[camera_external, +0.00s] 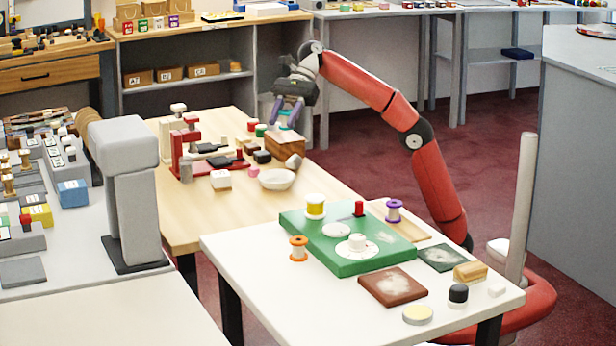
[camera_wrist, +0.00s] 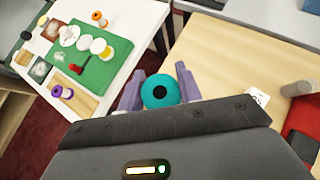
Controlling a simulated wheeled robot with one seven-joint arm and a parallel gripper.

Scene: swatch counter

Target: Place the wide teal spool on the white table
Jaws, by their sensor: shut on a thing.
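The wide teal spool (camera_wrist: 149,90) is between the purple fingers of my gripper (camera_wrist: 159,84) in the wrist view, its round end with a dark centre facing the camera. In the external view my gripper (camera_external: 287,112) points down above the far right part of the wooden table, near a brown wooden block (camera_external: 288,145). The spool is small and mostly hidden there. The white table (camera_external: 228,250) stands in the foreground of the external view, well away from my gripper. It also shows at the upper left of the wrist view (camera_wrist: 143,18).
A green board (camera_external: 300,228) on the white table carries a yellow spool (camera_external: 316,206) and white discs. An orange spool (camera_external: 298,248), a purple spool (camera_external: 393,211), a brown pad (camera_external: 392,286) and small pieces surround it. The table's front left area is bare.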

